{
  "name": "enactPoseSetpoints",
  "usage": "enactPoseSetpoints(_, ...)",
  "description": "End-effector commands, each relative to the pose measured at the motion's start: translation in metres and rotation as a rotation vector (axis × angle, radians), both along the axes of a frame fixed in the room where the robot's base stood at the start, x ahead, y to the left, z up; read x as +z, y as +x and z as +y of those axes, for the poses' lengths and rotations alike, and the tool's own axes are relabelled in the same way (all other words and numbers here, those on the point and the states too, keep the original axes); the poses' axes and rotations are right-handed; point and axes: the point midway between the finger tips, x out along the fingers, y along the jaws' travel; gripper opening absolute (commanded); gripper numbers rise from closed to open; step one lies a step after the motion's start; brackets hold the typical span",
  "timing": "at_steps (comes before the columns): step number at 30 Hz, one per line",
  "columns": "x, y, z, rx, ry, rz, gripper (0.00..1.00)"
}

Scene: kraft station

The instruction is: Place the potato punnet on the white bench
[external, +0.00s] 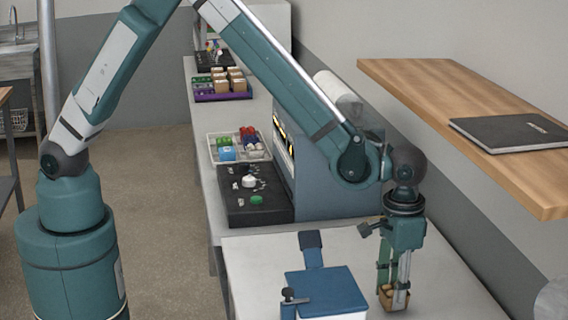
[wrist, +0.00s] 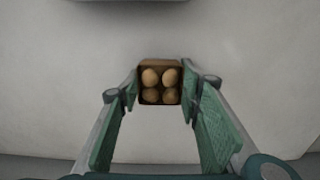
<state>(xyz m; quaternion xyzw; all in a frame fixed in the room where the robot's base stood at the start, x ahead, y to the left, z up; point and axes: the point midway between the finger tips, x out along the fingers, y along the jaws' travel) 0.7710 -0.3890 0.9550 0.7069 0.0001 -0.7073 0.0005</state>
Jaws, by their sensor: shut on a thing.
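The potato punnet (wrist: 160,66) is a small brown box with several round tan potatoes in it. In the wrist view it sits between the tips of my two green fingers. My gripper (wrist: 160,92) is shut on it. In the external view the punnet (external: 393,300) is at the lower right, under my downward-pointing gripper (external: 394,288). It is at or just above the white bench (external: 255,262); I cannot tell whether its base touches. The fingers partly hide its sides.
A blue-topped device (external: 328,290) stands on the bench left of my gripper. Behind it are a black tray (external: 240,208), a grey-blue cabinet (external: 335,200) and a sectioned tray (external: 212,151). A wooden shelf (external: 470,110) with a black book (external: 510,133) juts out at right.

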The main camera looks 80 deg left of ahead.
Motion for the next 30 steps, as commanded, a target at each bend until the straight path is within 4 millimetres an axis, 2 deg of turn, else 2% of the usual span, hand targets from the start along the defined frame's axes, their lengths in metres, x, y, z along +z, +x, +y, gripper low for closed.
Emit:
enactPoseSetpoints(4,-0.010,0.000,-0.001,-0.001,0.000,0.000,0.21)
enactPoseSetpoints(19,-0.016,0.000,0.000,-0.001,0.000,0.000,0.21)
enactPoseSetpoints(20,-0.015,0.000,0.000,-0.001,0.000,0.000,0.39)
enactPoseSetpoints(22,-0.015,0.000,0.000,-0.001,0.000,0.000,0.48)
enactPoseSetpoints(30,-0.014,0.000,0.000,-0.001,0.000,0.000,0.50)
